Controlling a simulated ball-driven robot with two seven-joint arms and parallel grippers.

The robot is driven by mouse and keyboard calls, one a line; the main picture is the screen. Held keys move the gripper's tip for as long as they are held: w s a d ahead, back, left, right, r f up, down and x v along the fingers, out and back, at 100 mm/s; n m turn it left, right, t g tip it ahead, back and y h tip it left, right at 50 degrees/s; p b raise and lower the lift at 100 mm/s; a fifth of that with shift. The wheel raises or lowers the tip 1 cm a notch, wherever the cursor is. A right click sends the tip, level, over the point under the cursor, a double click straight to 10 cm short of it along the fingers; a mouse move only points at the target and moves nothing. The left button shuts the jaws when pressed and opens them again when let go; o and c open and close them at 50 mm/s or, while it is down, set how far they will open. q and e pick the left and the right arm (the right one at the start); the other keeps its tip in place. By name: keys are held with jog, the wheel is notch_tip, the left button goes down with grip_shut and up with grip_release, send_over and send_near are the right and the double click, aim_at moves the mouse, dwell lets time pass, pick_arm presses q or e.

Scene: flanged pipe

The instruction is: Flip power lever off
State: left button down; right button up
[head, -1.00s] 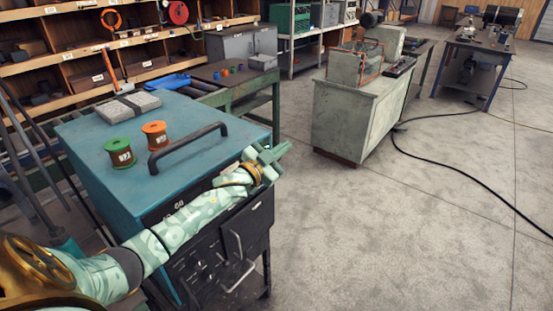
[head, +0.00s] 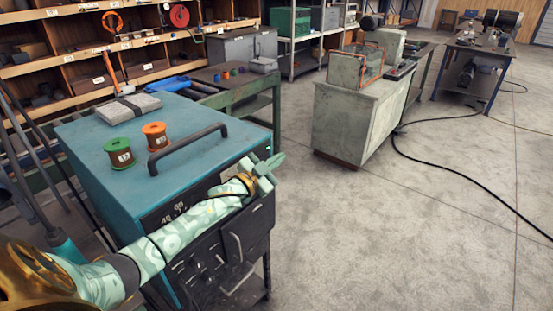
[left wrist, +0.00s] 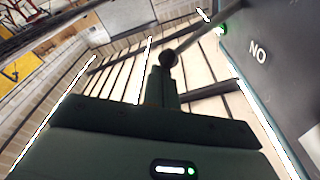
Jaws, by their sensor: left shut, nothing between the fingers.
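The blue-topped power cabinet (head: 110,135) with a dark front stands at the left in the head view. In the left wrist view a thin lever with a dark ball knob (left wrist: 169,57) reaches down and left from the cabinet's dark face (left wrist: 262,72), which bears letters reading "NO". My left gripper (head: 274,163) is beside the cabinet's upper right front corner in the head view. Its fingers (left wrist: 163,85) are shut and empty, with the knob just beyond their tips; I cannot tell whether they touch. In the head view I cannot make out the lever. My right gripper is out of view.
Green (head: 120,154) and orange (head: 155,135) spools, a grey slab (head: 128,106) and a dark handle (head: 188,146) are on the cabinet top. A grey cabinet (head: 345,122) stands farther right. A black cable (head: 440,190) lies on the otherwise open floor.

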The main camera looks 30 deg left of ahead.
pick_arm(q)
jog(key=shift+d+f+m, duration=0.15)
jog(key=shift+f+m, duration=0.15)
jog(key=shift+m, duration=1)
jog(key=f, duration=0.2)
jog(key=f+b, duration=0.2)
jog(key=f, duration=0.1)
jog(key=shift+d+f, duration=0.3)
jog(key=shift+d, duration=0.1)
